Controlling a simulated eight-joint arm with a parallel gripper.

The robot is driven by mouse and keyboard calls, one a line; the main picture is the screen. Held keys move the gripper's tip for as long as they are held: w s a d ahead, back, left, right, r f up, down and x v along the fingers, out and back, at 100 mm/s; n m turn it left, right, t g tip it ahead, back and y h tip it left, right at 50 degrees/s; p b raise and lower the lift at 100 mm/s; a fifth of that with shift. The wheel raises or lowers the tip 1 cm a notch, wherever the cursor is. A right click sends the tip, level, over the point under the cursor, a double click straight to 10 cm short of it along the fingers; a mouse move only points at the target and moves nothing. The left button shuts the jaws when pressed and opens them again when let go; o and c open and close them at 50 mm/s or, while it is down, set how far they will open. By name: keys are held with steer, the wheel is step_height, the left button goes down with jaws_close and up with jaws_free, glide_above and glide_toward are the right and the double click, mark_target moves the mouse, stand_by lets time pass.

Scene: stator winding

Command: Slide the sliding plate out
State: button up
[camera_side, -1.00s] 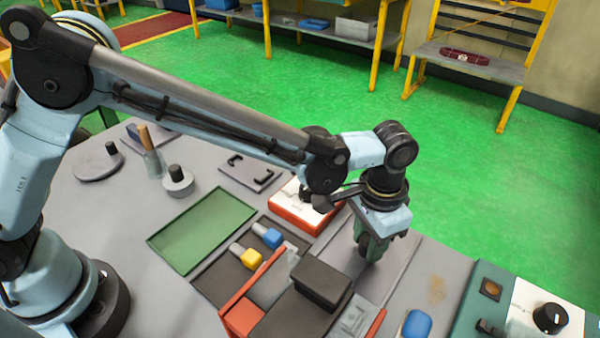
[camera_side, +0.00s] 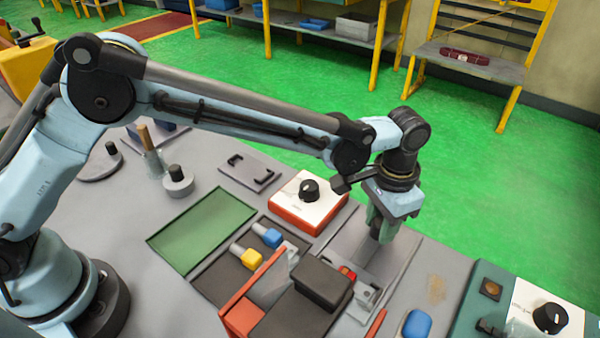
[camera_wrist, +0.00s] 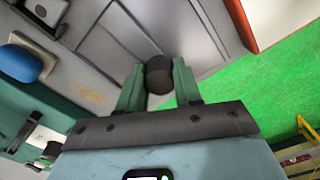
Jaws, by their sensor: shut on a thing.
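The sliding plate (camera_side: 352,243) is a flat grey panel, partly hidden under my gripper in the side view. It also shows as a grey panel in the wrist view (camera_wrist: 115,45). A dark round knob (camera_wrist: 159,74) stands at its edge. My gripper (camera_side: 378,232) points down at the plate. In the wrist view, my gripper's green fingers (camera_wrist: 158,82) are shut on the knob, one on each side. A small red part (camera_side: 347,272) shows beside the dark grey block (camera_side: 323,282), in an opening next to the plate.
A red and white box with a black knob (camera_side: 308,203) stands just behind the plate. Yellow (camera_side: 251,258) and blue (camera_side: 272,238) pieces lie left of the dark block. A blue rounded object (camera_side: 417,324) lies at front right. The green floor is beyond the table edge.

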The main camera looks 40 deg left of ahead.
steer(key=shift+w, duration=1.2)
steer(key=o, duration=0.8)
steer(key=shift+c, duration=0.2)
steer(key=shift+r, duration=0.15)
steer(key=shift+r, duration=2.9)
